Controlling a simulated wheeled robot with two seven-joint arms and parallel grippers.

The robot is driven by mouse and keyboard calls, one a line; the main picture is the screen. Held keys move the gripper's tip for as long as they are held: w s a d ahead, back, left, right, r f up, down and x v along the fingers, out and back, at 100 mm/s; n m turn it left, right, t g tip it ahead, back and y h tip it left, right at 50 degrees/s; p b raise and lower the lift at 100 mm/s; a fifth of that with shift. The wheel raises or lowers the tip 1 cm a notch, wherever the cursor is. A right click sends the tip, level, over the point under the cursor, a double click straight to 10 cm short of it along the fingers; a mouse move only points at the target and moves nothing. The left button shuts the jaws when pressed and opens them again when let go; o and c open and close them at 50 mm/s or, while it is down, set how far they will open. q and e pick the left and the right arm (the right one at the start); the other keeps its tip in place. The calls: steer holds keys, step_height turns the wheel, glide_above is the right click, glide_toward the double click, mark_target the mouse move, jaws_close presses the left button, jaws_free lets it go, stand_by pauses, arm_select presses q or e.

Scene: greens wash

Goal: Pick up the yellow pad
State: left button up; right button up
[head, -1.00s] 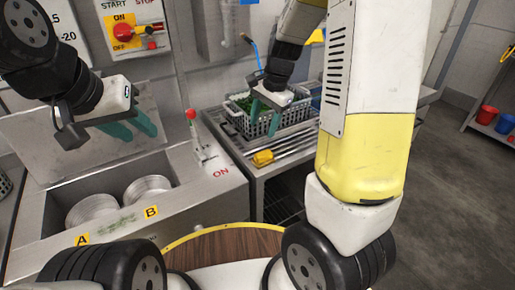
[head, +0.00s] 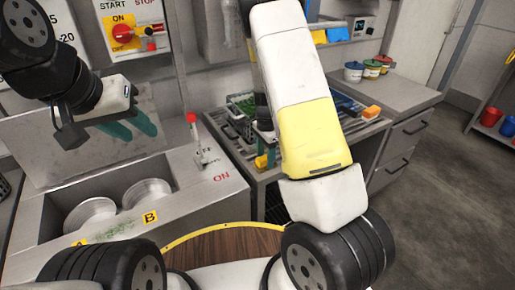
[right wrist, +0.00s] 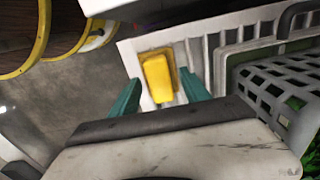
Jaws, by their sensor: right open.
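The yellow pad (head: 262,161) lies at the front left edge of the slatted metal rack (head: 238,147), partly hidden by my right arm in the head view. In the right wrist view the yellow pad (right wrist: 158,78) lies between and beyond the two green fingertips. My right gripper (right wrist: 160,92) is open around the pad's line, with no clear contact showing. In the head view my right gripper (head: 266,143) is mostly hidden by its arm, just above the pad. My left gripper (head: 132,128) hangs open and empty above the wash basin at the left.
A grey basket with greens (head: 243,106) stands behind the pad; its mesh wall (right wrist: 268,92) is right of the gripper in the wrist view. A red-knobbed lever (head: 193,135) stands left of the rack.

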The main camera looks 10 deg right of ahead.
steer(key=shift+f, duration=0.45)
steer(key=c, duration=1)
